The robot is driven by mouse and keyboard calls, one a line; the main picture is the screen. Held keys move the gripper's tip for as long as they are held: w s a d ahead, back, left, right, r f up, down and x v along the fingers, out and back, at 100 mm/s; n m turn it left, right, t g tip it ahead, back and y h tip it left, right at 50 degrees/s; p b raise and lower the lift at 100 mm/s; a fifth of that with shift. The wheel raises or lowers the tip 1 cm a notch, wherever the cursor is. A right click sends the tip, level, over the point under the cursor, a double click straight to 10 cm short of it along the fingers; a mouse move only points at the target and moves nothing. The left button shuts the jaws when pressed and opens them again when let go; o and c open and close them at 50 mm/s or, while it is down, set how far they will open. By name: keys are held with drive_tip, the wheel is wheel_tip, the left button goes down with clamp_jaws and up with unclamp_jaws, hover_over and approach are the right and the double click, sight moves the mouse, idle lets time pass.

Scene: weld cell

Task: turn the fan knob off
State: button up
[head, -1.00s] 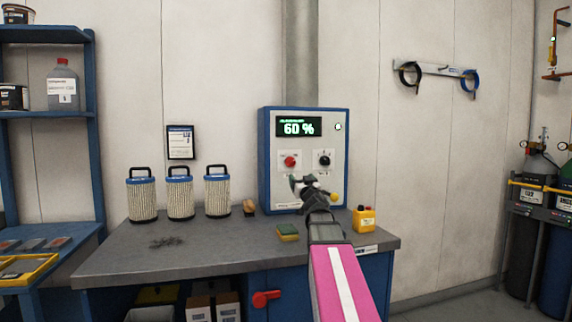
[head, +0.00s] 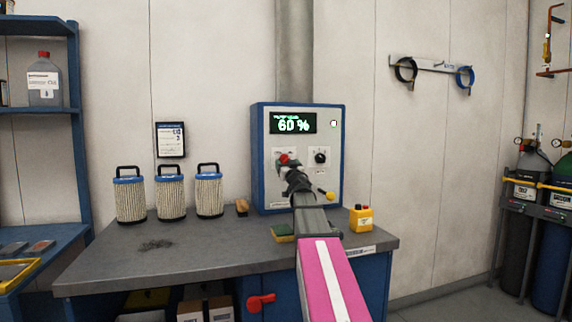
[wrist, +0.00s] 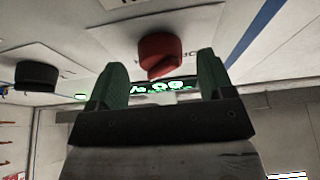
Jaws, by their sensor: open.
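The blue-framed control panel (head: 258,185) stands at the back of the bench, its green display (head: 293,123) reading 60 %. A red knob (head: 283,157) is on the left of its face and a black knob (head: 320,157) on the right; I cannot read which label says fan. My gripper (head: 285,168) is in front of the red knob, partly covering it. In the wrist view, the open green fingers (wrist: 160,72) lie either side of the red knob (wrist: 160,52) in the picture, without visible contact. The black knob (wrist: 37,76) is off to the left there.
A yellow-tipped part (head: 327,195) sits low on the panel, close to my arm. The bench's front left is mostly clear.

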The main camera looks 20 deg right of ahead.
drive_tip(key=shift+x, duration=0.8)
drive_tip(key=c, duration=0.9)
